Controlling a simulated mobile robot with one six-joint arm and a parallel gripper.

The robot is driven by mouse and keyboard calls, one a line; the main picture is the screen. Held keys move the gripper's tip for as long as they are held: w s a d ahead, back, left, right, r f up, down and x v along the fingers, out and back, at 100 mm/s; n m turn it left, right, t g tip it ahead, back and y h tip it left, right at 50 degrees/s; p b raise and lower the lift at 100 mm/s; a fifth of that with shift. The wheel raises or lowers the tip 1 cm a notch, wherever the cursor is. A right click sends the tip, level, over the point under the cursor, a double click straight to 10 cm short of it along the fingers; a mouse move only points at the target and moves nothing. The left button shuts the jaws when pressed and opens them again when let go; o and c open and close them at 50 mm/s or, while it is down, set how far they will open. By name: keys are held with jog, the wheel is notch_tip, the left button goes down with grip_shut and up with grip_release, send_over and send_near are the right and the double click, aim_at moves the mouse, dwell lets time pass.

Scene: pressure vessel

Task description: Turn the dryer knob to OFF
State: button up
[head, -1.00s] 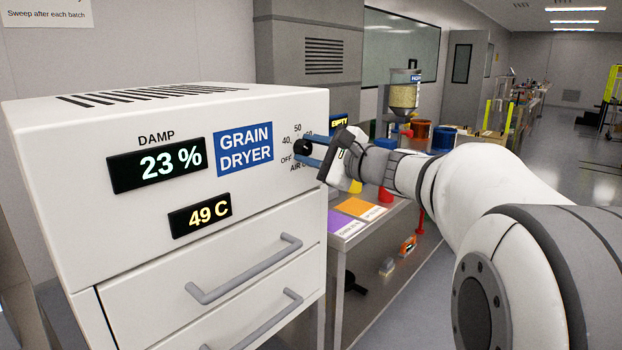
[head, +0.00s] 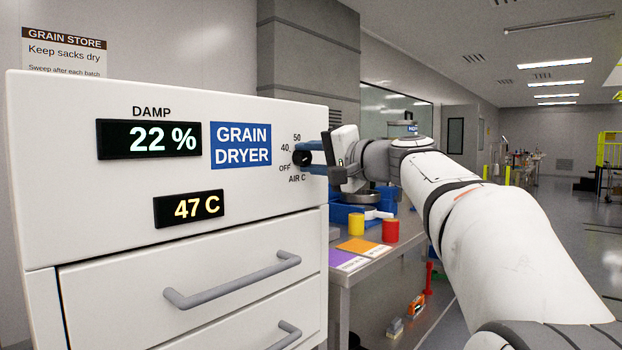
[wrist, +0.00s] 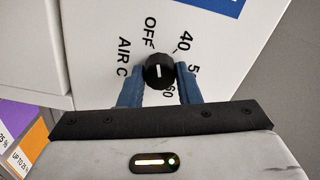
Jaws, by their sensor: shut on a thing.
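The grain dryer is a white cabinet (head: 60,230) at the left of the head view, with a blue label and displays reading 22 % and 47 C. Its small black round dryer knob (wrist: 159,71) sits on the front panel among the marks OFF, 40, 50, 60 and AIR C. The knob's white line stands about upright in the wrist view, between OFF and 40 and nearer OFF. My gripper (head: 306,155) has its blue fingers on either side of the knob and is shut on it. In the head view the fingers partly hide the knob and the 60 mark.
Two drawers with grey bar handles (head: 232,281) stick out below the panel. A metal bench (head: 345,280) to the right holds orange and purple cards, yellow and red cups and blue bins. The floor (head: 560,265) at the far right is open.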

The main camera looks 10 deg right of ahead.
jog(key=shift+f+n+b, duration=0.15)
jog(key=shift+n+b, duration=0.9)
jog(key=shift+n, duration=0.05)
jog(key=o, duration=1)
jog(key=v, duration=0.7)
jog(key=shift+s+d+p, duration=0.25)
jog(key=shift+s+p, duration=0.05)
jog(key=shift+p, duration=0.05)
